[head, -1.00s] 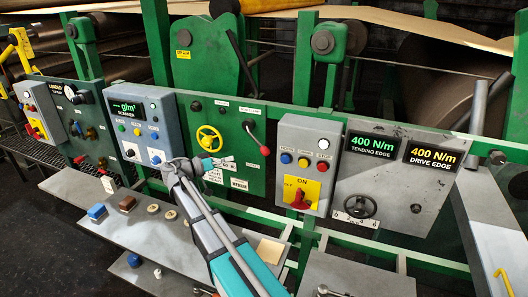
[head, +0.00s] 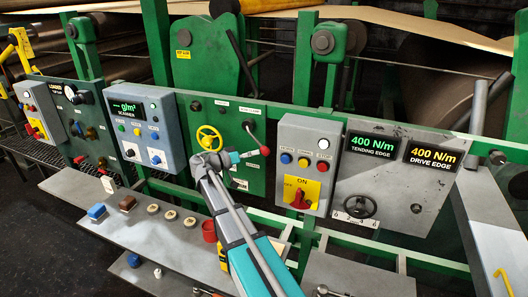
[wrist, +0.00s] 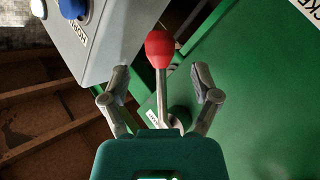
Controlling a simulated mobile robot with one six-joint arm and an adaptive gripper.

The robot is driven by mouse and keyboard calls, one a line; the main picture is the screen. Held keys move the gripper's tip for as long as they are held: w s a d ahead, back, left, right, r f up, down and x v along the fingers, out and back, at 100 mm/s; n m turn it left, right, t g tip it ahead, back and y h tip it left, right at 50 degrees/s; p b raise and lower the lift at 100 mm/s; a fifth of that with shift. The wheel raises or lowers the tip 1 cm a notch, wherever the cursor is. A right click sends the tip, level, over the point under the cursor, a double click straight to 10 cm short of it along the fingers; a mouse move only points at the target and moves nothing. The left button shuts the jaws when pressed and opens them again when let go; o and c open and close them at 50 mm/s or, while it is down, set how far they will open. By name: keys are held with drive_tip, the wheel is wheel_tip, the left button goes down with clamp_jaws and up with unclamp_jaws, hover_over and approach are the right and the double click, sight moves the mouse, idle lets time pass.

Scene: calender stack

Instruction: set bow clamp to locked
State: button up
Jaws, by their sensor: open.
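A lever with a red knob (head: 265,151) is mounted on the green panel, right of the yellow handwheel (head: 209,138). In the wrist view the red knob (wrist: 160,48) stands at the end of a metal rod, running down to a dark pivot. My gripper (head: 255,158) is at the lever. In the wrist view my open gripper (wrist: 160,78) has one finger on each side of the rod, with visible gaps and the knob beyond the fingertips.
A grey switch box (head: 308,165) with buttons and a red rotary switch stands just right of the lever. The scanner box (head: 146,128) is to the left.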

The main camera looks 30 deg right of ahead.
sight(264, 148)
drive_tip(key=shift+d, duration=2.25)
clamp_jaws()
